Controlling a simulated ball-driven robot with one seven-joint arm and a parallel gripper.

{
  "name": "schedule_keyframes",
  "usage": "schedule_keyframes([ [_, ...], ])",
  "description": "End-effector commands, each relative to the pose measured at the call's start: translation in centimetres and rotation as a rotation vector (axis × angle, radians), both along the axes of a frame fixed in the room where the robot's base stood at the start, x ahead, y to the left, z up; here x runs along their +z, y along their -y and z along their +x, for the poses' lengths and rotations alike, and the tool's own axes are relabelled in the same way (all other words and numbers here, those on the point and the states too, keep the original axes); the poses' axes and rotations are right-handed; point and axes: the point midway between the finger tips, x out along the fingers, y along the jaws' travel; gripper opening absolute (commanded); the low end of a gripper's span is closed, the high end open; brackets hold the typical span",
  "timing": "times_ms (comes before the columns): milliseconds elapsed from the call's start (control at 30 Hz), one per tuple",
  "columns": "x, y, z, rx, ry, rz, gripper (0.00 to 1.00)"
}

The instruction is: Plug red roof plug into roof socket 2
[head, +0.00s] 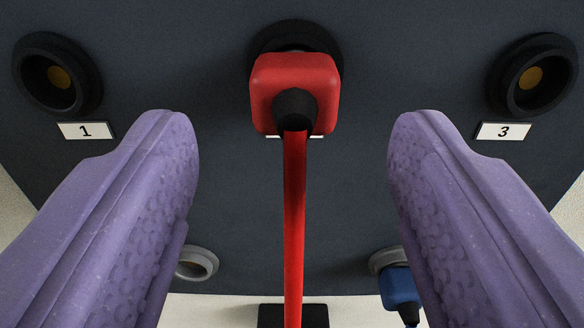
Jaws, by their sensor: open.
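The red roof plug (294,82) sits at the middle black socket (264,41), between the sockets labelled 1 and 3. Its body covers most of that socket and nearly all of the label below it, so the number cannot be read. Whether it is fully seated cannot be told. A red cable (294,220) runs from its dark boot down the picture. My gripper (294,125) is open, with one purple finger on each side of the plug and cable. Both fingers are clear of the plug and hold nothing.
Empty black sockets stand at left (58,74) and right (532,76), above labels 1 (86,131) and 3 (504,131). A grey socket (197,264) is at lower left. A blue plug (399,287) is at another grey socket, lower right, partly behind my right finger.

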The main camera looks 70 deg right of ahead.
Motion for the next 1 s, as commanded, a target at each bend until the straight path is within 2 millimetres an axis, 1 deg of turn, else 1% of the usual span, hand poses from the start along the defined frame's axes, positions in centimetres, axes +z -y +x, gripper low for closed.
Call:
schedule_keyframes([
  [33,-0.1,-0.8,-0.4,0.002,0.0,0.0,0.65],
  [100,-0.1,-1.8,-0.7,0.001,0.0,0.0,0.65],
  [200,-0.1,-2.7,-1.1,0.001,0.0,0.0,0.65],
  [333,-0.1,-3.2,-1.4,-0.001,0.0,0.0,0.65],
  [567,0.0,-3.2,-1.4,-0.002,-0.001,0.001,0.65],
  [600,0.0,-3.2,-1.4,-0.002,-0.001,0.001,0.74],
  [667,0.0,-3.2,-1.4,-0.002,-0.001,0.001,0.88],
  [700,0.0,-3.2,-1.4,-0.002,-0.001,0.001,0.97],
  [733,0.0,-3.2,-1.4,-0.002,-0.001,0.001,1.0],
  [1000,0.0,-3.5,-1.5,-0.001,0.0,0.001,1.0],
])
